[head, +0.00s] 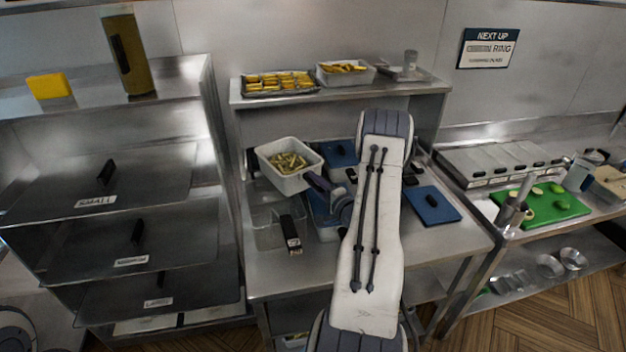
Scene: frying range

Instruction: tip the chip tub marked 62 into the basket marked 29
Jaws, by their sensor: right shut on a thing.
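A white tub (288,181) with pale chips (290,162) inside is held above the middle counter, slightly tilted, its chips still in it. My right gripper (318,183) is shut on the tub's right side; my own arm hides part of the gripper. Below the tub stands a see-through or mesh container (268,234), seemingly a basket, with a black handle (290,234) that points toward me and bears a small label. No number on the tub or the container is readable. My left gripper is out of view.
Blue lids or boards (432,205) with black handles lie right of my arm. A shelf (300,98) above carries a tray of yellow pieces (280,83) and another filled tub (345,76). A steel rack (110,190) stands left, a green board (545,205) right.

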